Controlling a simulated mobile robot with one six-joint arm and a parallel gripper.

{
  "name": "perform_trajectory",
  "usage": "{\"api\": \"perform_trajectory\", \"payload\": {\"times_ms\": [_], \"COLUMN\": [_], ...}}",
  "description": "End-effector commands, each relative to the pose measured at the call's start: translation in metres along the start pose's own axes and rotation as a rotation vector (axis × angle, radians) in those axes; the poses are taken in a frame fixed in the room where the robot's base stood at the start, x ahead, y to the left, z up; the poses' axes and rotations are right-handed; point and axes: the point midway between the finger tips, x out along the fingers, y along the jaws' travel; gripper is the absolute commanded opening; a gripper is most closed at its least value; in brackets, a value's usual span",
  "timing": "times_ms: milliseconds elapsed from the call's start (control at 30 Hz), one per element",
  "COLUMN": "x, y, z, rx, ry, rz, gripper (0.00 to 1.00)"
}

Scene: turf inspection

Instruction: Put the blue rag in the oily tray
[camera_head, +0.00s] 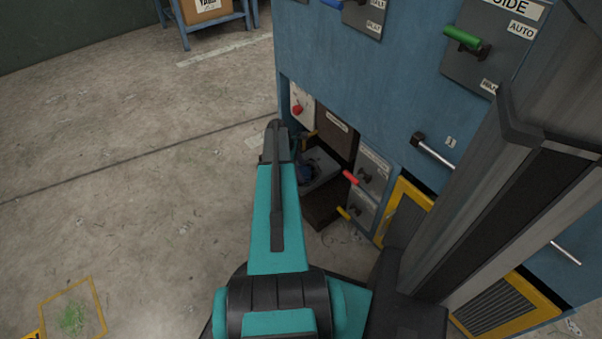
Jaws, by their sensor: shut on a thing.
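My teal arm reaches away from me to the opening low in the blue cabinet. My gripper (300,166) is small and dark at the arm's far end, mostly hidden by the arm. It is shut on the blue rag (307,175), of which only a small dark blue patch shows. A grey tray (324,163) lies in the opening just right of the rag. A dark brown tray or box (322,208) sits low in front of it. I cannot tell which one is the oily tray, or whether the rag touches either.
The blue cabinet (340,75) fills the upper right, with a red handle (351,178), a yellow handle (343,212) and a green handle (461,38) sticking out. Yellow-framed vents (404,218) stand to the right. The concrete floor (130,180) at left is largely clear.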

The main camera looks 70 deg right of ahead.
Motion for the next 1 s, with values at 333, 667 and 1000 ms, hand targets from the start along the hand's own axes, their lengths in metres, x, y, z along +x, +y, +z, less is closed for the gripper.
{"api": "perform_trajectory", "payload": {"times_ms": [333, 667, 1000], "x": [0.003, 0.002, -0.021], "y": [0.000, 0.000, 0.000], "z": [-0.001, -0.001, 0.001], "rx": [0.000, 0.000, 0.000], "ry": [0.000, 0.000, 0.000], "rz": [-0.001, -0.001, 0.000], "gripper": [0.62, 0.65, 0.65]}}
